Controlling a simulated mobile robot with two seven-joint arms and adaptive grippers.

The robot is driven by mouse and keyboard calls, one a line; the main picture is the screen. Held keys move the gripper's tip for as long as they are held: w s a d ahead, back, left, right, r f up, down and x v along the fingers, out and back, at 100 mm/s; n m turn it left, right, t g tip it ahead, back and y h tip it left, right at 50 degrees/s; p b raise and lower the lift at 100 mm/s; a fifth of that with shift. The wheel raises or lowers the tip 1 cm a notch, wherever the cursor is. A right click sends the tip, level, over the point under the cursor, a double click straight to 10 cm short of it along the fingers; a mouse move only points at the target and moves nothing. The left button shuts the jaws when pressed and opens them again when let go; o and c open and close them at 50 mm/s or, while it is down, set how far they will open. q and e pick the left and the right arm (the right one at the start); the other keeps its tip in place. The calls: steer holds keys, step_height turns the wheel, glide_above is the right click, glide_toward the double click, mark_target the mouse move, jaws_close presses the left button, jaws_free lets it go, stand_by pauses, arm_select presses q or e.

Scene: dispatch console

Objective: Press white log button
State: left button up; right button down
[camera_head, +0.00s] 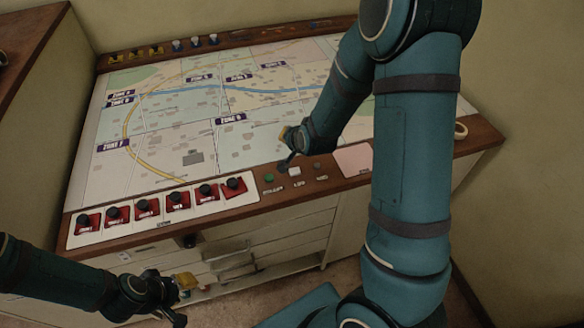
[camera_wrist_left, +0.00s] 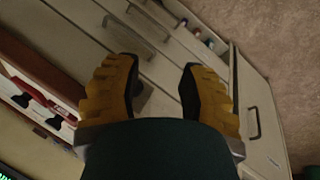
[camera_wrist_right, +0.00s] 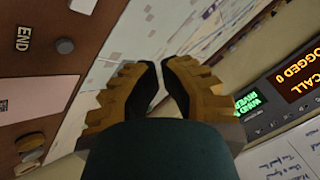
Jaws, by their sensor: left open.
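The white button (camera_head: 294,171) sits on the wooden front strip of the console, between a green button (camera_head: 269,178) and a grey button (camera_head: 317,166). A white button edge (camera_wrist_right: 84,5) shows at the top of the right wrist view, near the grey END button (camera_wrist_right: 65,46). My right gripper (camera_head: 286,138) hangs just behind the white button; contact cannot be made out. Its fingers (camera_wrist_right: 160,68) are close together with a narrow gap and nothing held. My left gripper (camera_head: 184,290) is open and empty, low in front of the drawers; it shows in the left wrist view (camera_wrist_left: 160,75).
The map board (camera_head: 170,125) fills the console top. Several red switches with black knobs (camera_head: 177,201) line its front left. A pink pad (camera_head: 353,158) lies right of the buttons. Drawers (camera_head: 265,240) are below. A lit display (camera_wrist_right: 300,85) shows in the right wrist view.

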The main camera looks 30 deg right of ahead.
steer(key=b, duration=0.6)
glide_above(291, 169)
step_height(291, 169, down, 8)
steer(key=shift+s+r, duration=0.1)
steer(key=shift+f+b, duration=0.45)
steer(key=shift+f, duration=0.1)
stand_by(0.9)
steer(key=shift+f+b, duration=0.45)
steer(key=shift+b, duration=0.1)
steer(key=shift+f+b, duration=0.35)
steer(key=shift+b, duration=0.15)
stand_by(0.5)
steer(key=shift+r, duration=0.1)
stand_by(0.4)
steer(key=shift+r+p, duration=0.5)
steer(key=shift+r, duration=0.25)
